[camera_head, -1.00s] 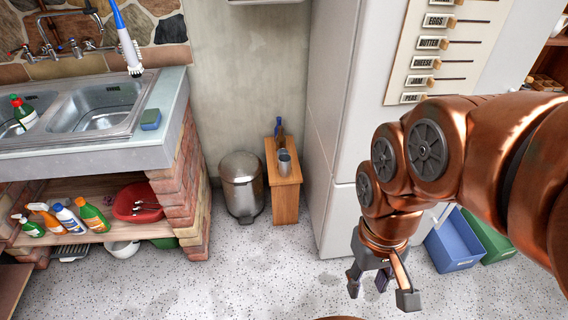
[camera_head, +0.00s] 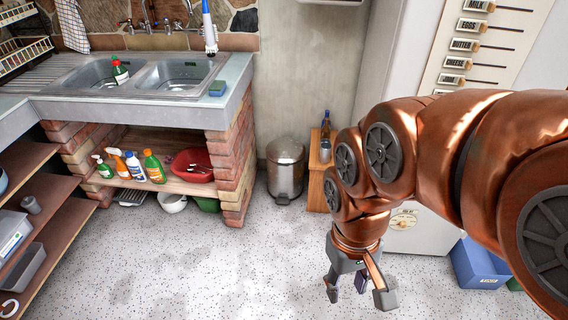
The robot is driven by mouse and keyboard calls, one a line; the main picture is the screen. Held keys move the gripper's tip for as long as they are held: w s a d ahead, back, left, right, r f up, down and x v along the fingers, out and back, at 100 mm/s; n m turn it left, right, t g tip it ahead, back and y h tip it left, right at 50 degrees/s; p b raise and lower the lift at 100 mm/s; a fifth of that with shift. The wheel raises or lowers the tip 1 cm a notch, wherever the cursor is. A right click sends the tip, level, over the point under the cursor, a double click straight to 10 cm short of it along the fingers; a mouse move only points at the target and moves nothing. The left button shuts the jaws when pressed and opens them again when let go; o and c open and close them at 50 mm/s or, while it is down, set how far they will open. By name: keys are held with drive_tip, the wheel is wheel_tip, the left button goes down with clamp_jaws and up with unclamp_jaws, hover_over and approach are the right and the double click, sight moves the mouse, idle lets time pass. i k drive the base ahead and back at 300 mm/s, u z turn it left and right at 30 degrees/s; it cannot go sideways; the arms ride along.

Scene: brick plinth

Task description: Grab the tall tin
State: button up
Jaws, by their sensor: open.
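A grey metal cylinder (camera_head: 325,151), which looks like the tall tin, stands upright on a small wooden stand (camera_head: 317,190) by the back wall. A dark blue bottle (camera_head: 325,122) stands just behind it. My gripper (camera_head: 357,292) hangs open and empty over the floor at the lower right, well in front of the stand and not touching anything. My copper arm hides the right part of the stand.
A steel pedal bin (camera_head: 285,170) stands left of the stand. A brick sink plinth (camera_head: 236,165) holds bottles and a red bowl (camera_head: 193,165). Wooden shelves (camera_head: 50,225) are at left, a fridge (camera_head: 425,230) and blue crate (camera_head: 477,265) at right. The speckled floor is clear.

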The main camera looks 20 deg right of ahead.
sight(325, 150)
drive_tip(key=u, duration=0.65)
drive_tip(key=k, duration=0.9)
drive_tip(key=u, duration=0.95)
drive_tip(key=i, duration=1.4)
drive_tip(key=z, duration=0.5)
drive_tip(key=i, duration=1)
drive_tip(key=z, duration=1.4)
drive_tip(key=i, duration=0.5)
drive_tip(key=z, duration=0.45)
